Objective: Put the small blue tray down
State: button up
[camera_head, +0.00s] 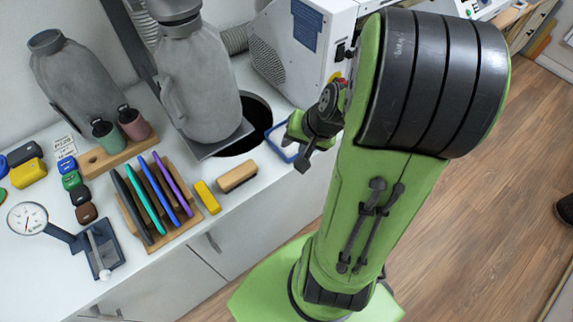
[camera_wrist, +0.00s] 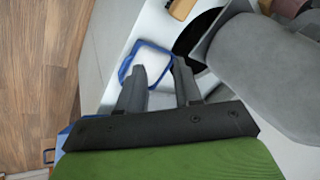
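The small blue tray (camera_head: 283,138) has a blue rim and a pale inside. It is at the right side of the white counter, beside the dark round hole. In the wrist view the tray (camera_wrist: 150,47) is just beyond my fingertips, and the left finger covers part of its near side. My gripper (camera_head: 303,160) points down at the tray's near edge; its two fingers stand apart in the wrist view (camera_wrist: 160,72). The tray's near rim is partly hidden, and I cannot tell whether a finger touches it or whether the tray rests fully on the counter.
A white machine (camera_head: 300,45) stands behind the tray. A large grey bottle (camera_head: 200,85) stands left of the round hole (camera_head: 255,118). A brush (camera_head: 237,177), a yellow block (camera_head: 207,196) and a wooden rack (camera_head: 180,220) of coloured pieces lie left. The counter's front edge is close.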

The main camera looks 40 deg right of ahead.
jog(key=s+a+r+n+h, duration=0.1)
jog(key=s+a+r+n, duration=0.8)
jog(key=a+r, duration=0.3)
jog(key=shift+s+a, duration=0.35)
jog(key=shift+s, duration=0.65)
jog(key=c, duration=0.4)
grip_shut()
